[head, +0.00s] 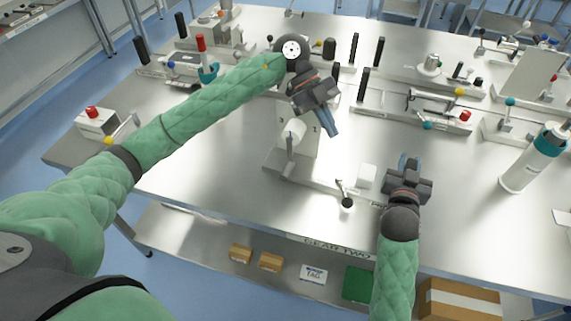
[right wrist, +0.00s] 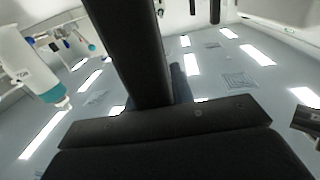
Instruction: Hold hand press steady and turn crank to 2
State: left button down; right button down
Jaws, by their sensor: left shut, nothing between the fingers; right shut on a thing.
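The hand press (head: 295,138) is a pale upright unit with numbers on its face, on a base plate near the middle of the table in the head view. A lever with a black knob (head: 347,202) stands at the front end of that base; I cannot be sure it is the crank. My left gripper (head: 331,130) is shut and empty, its blue fingers pointing down beside the press's upper right side; contact is unclear. My right gripper (head: 408,163) is shut at the front edge, right of the press; what it holds is hidden.
A white bottle with a teal cap (head: 536,158) stands at right; a similar one shows in the right wrist view (right wrist: 30,65). Slide fixtures (head: 440,108) lie behind. A box with a red button (head: 97,120) sits at left. Boxes (head: 270,262) lie on the lower shelf.

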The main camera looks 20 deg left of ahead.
pick_arm(q)
jog(key=a+n+t+h, duration=0.1)
jog(key=a, duration=0.2)
jog(key=w+a+r+n+t+h, duration=0.1)
jog(key=a, duration=0.3)
jog(key=w+a+n+h, duration=0.1)
jog(key=a+n, duration=0.1)
jog(key=a, duration=0.2)
jog(key=shift+w+a+r+t, duration=0.15)
jog(key=shift+r+t, duration=0.15)
jog(key=shift+t, duration=0.1)
jog(key=a+n+t, duration=0.2)
jog(key=a, duration=0.4)
jog(key=n+g, duration=0.1)
jog(key=n, duration=0.2)
send_near(287, 171)
jog(key=shift+h, duration=0.3)
jog(key=x, duration=0.8)
jog(key=shift+d+r, duration=0.15)
jog(key=shift+d, duration=0.35)
jog(key=shift+a, duration=0.1)
jog(key=shift+a, duration=0.3)
jog(key=shift+a+f+y, duration=0.15)
jog(key=shift+f+y, duration=0.1)
jog(key=shift+y, duration=0.15)
